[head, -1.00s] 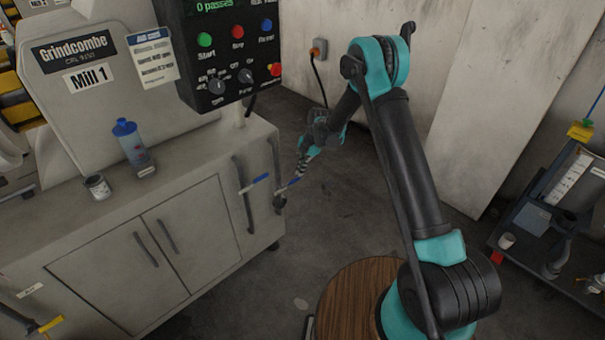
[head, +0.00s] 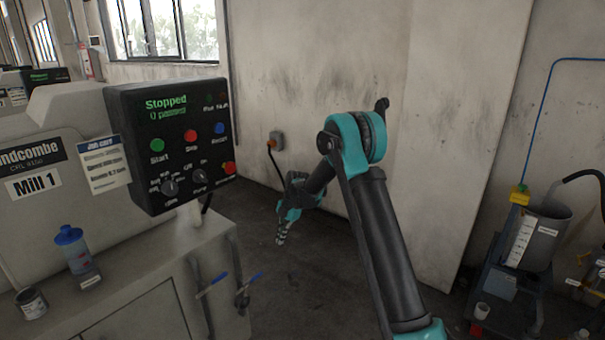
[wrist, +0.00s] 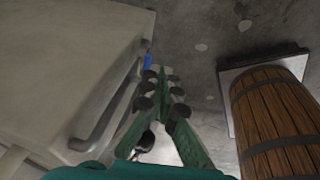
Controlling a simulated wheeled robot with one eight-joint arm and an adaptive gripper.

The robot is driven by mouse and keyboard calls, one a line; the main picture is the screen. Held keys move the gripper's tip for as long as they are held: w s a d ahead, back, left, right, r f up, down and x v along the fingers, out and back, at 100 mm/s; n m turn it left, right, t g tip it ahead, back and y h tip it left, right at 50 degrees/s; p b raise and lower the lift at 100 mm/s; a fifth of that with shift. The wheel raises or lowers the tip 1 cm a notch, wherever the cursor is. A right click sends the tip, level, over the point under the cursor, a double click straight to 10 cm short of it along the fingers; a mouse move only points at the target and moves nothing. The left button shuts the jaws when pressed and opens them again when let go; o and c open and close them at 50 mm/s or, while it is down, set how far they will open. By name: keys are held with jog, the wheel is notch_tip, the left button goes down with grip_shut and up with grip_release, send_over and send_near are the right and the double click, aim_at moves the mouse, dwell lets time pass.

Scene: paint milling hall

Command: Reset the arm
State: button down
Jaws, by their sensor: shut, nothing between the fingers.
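My gripper (head: 281,237) hangs in the air at the end of my teal and black arm, pointing down, to the right of the Mill 1 cabinet (head: 150,265). In the wrist view my gripper (wrist: 161,75) has its fingertips together with nothing between them. The cabinet's side with a handle (wrist: 100,125) is to its left there. A wooden barrel (wrist: 270,110) on a dark-edged plate stands to its right. I cannot see any contact between my gripper and these things.
The control panel (head: 170,145) reads Stopped. A blue-capped bottle (head: 75,250) and a small can (head: 31,302) stand on the cabinet. A cart (head: 505,290) with a bucket (head: 540,235) is at the right. The grey floor between is open.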

jog(key=s+d+r+m+t+h, duration=0.1)
jog(key=s+d+r+m+t, duration=0.1)
jog(key=s+d+r+m, duration=0.6)
jog(key=s+d+r+m+t, duration=0.1)
jog(key=s+d+r+m, duration=0.2)
jog(key=s+d+m, duration=0.55)
jog(key=s+d+f+m+t+h, duration=0.2)
jog(key=s+d+m, duration=1)
jog(key=s, duration=0.6)
jog(key=d, duration=0.2)
jog(key=shift+s+d+t, duration=0.25)
jog(key=shift+d+t, duration=0.05)
jog(key=shift+d, duration=0.1)
